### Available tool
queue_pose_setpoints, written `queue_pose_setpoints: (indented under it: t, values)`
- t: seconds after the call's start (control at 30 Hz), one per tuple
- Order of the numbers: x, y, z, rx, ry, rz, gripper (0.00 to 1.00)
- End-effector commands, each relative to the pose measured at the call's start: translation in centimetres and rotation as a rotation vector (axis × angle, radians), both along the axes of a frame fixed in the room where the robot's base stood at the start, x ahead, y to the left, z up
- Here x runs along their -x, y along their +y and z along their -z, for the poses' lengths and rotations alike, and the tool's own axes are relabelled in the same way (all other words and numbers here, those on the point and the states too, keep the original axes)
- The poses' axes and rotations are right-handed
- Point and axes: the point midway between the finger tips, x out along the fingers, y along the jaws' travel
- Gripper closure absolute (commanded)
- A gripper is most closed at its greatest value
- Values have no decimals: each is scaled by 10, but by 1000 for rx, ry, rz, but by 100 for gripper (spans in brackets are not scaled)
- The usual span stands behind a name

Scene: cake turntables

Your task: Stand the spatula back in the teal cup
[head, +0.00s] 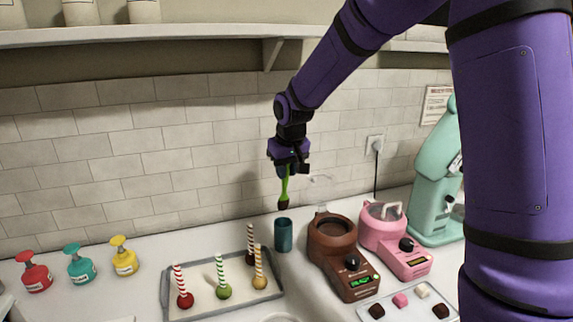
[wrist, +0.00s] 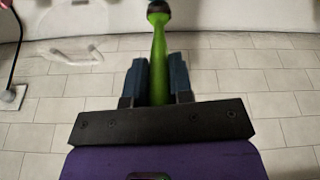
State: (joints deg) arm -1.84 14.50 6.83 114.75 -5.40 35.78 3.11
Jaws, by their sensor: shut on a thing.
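My gripper (head: 287,168) is shut on the green handle of the spatula (head: 285,187) and holds it in the air. The spatula hangs nearly upright with its dark end down. That end is a little above the teal cup (head: 283,236), apart from it. The cup stands upright on the counter and its mouth is open. In the wrist view, the green handle (wrist: 160,62) runs between the two blue fingers of my gripper (wrist: 160,80). The cup is not clearly seen in the wrist view.
A tray (head: 168,290) with several striped sticks lies left of the cup. A brown melting pot (head: 333,245) stands close to its right, with a pink one (head: 385,222) beyond. A mint mixer (head: 438,190) stands farther right. A shelf (head: 130,36) runs along the wall above.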

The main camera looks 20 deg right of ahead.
Motion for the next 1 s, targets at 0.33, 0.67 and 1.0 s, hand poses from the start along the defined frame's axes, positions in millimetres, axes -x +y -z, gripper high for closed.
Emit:
queue_pose_setpoints:
  t: [0.33, 0.67, 1.0]
  values:
    - [0, 0, 28, -1, 2, 1, 100]
    - [0, 0, 53, 0, 1, 0, 100]
    - [0, 0, 78, 0, 1, 1, 100]
